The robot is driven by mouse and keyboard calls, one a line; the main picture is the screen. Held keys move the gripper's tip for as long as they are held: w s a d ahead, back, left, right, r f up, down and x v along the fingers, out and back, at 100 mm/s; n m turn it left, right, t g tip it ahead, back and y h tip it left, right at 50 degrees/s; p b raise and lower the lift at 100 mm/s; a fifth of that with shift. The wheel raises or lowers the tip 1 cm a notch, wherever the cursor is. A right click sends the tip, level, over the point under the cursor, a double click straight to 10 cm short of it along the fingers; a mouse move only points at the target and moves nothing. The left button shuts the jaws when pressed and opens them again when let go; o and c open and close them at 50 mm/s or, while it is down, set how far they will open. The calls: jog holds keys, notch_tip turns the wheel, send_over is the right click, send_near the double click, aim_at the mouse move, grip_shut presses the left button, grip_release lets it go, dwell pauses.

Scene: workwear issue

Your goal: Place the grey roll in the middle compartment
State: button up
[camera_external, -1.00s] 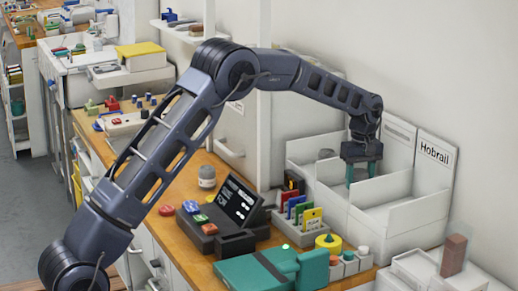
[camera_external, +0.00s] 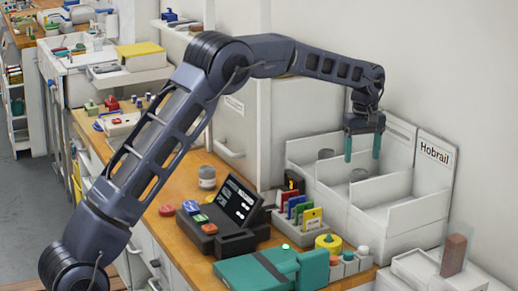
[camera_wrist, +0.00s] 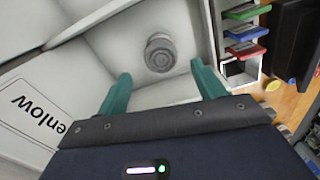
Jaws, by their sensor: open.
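A grey roll (camera_external: 358,174) stands in the middle compartment (camera_external: 336,188) of the white three-part bin in the external view. In the wrist view the roll (camera_wrist: 160,53) shows its round ringed end, with white walls around it. My gripper (camera_external: 362,147) is above that compartment, its two green fingers apart and empty. In the wrist view the roll lies beyond the gap between the fingertips (camera_wrist: 160,82), not touching them. Another grey roll (camera_external: 326,154) sits in the left compartment. The right compartment (camera_external: 400,213) looks empty in the part I see.
The right compartment's back panel (camera_external: 437,160) reads "Hobrail". In front of the bin stand a rack of coloured cards (camera_external: 300,210), a dark screen terminal (camera_external: 238,203), a yellow roll (camera_external: 328,243) and a teal case (camera_external: 262,270). A brown block (camera_external: 454,254) stands at right.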

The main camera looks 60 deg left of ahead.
aim_at(361, 172)
jog(key=s+d+r+m+t, duration=0.1)
jog(key=s+d+r+m, duration=0.15)
jog(key=s+r, duration=0.5)
jog(key=s+d+r+m, duration=0.1)
jog(key=s+d+r, duration=0.2)
jog(key=s+r, duration=0.4)
jog(key=s+d+r+m+t, duration=0.1)
jog(key=s+d+r+m, duration=0.15)
jog(key=s, duration=0.45)
jog(key=s+d+r+m, duration=0.2)
jog(key=s+d+r, duration=0.1)
jog(key=s, duration=0.5)
jog(key=s+d+f+m+t, duration=0.1)
jog(key=s+d+f+m, duration=0.1)
jog(key=s, duration=0.8)
jog(key=s+d+f+m+t, duration=0.1)
jog(key=s+d+f+m, duration=0.1)
jog(key=s, duration=0.8)
jog(key=s+d+f+m, duration=0.2)
jog(key=s+f+m, duration=0.2)
jog(key=s, duration=0.6)
jog(key=shift+s+d+f+t, duration=0.35)
jog(key=shift+f+t, duration=0.05)
jog(key=shift+f, duration=0.2)
